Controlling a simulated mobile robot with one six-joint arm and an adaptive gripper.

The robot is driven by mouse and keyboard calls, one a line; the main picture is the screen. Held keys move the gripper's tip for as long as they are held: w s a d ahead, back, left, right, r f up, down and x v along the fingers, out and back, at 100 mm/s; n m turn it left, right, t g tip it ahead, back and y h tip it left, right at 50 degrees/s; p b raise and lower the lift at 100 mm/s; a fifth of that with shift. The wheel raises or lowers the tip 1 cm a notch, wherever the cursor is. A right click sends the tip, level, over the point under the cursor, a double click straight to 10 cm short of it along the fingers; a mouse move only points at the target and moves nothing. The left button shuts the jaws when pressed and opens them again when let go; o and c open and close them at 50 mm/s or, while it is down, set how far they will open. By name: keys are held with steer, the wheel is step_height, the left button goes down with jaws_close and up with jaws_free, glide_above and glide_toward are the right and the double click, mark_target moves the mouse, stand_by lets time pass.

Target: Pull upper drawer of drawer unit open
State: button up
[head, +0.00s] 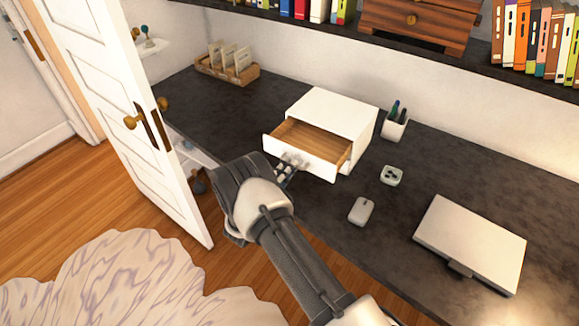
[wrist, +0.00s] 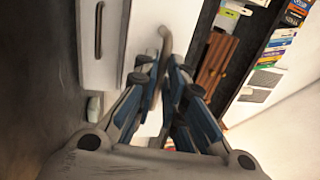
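The white drawer unit (head: 335,108) stands on the dark desk. Its upper drawer (head: 306,160) is pulled well out, showing a bare wooden inside. My gripper (head: 289,163) is at the front of this drawer; my arm partly hides it in the head view. In the wrist view, the upper drawer's handle (wrist: 164,42) lies between the fingers of my gripper (wrist: 160,70), which look closed around it. The lower drawer (wrist: 112,68), with its own handle (wrist: 99,30), is beside it to the left in that view and looks shut.
A wooden rack (head: 228,72) is at back left. An open white door (head: 120,110) stands left of my arm.

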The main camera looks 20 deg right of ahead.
steer(key=o, duration=0.3)
steer(key=shift+o, duration=0.2)
steer(key=v, duration=1.2)
